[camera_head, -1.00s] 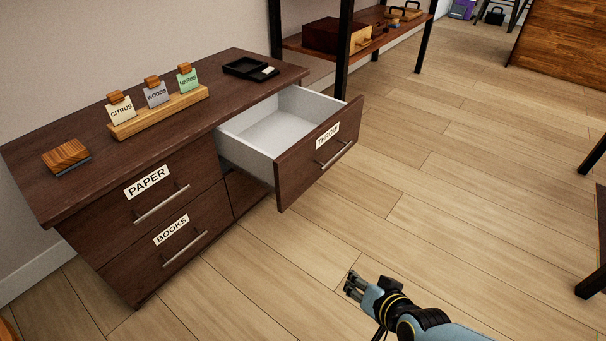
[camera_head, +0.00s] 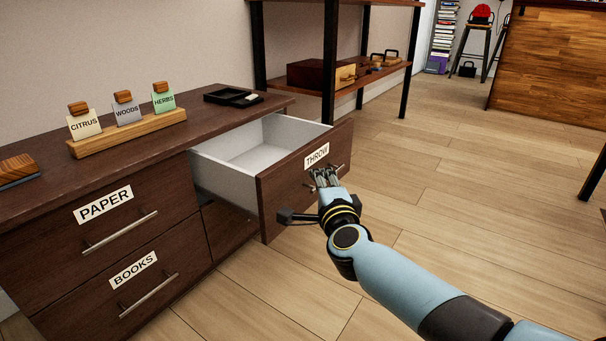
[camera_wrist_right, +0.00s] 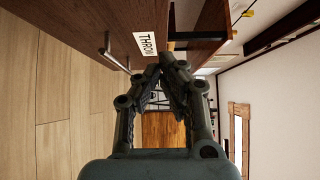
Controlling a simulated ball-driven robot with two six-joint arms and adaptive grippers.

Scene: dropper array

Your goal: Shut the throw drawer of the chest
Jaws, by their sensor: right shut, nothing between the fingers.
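The throw drawer (camera_head: 290,190) of the dark wood chest (camera_head: 200,250) is pulled out. Its pale grey inside (camera_head: 262,148) looks empty. Its front carries a THROW label (camera_head: 317,154) and a bar handle, partly hidden by my right gripper. My right gripper (camera_head: 324,176) is shut and empty, with its fingertips at the drawer front near the handle. In the right wrist view the fingertips (camera_wrist_right: 168,65) are beside the THROW label (camera_wrist_right: 146,44) and the handle (camera_wrist_right: 118,60). I cannot tell whether they touch the front. My left gripper is not in view.
The PAPER drawer (camera_head: 135,235) and BOOKS drawer (camera_head: 160,285) are shut. A card holder (camera_head: 130,137) and a black tray (camera_head: 232,96) stand on the chest top. A shelf unit (camera_head: 333,65) stands behind. The floor to the right is clear.

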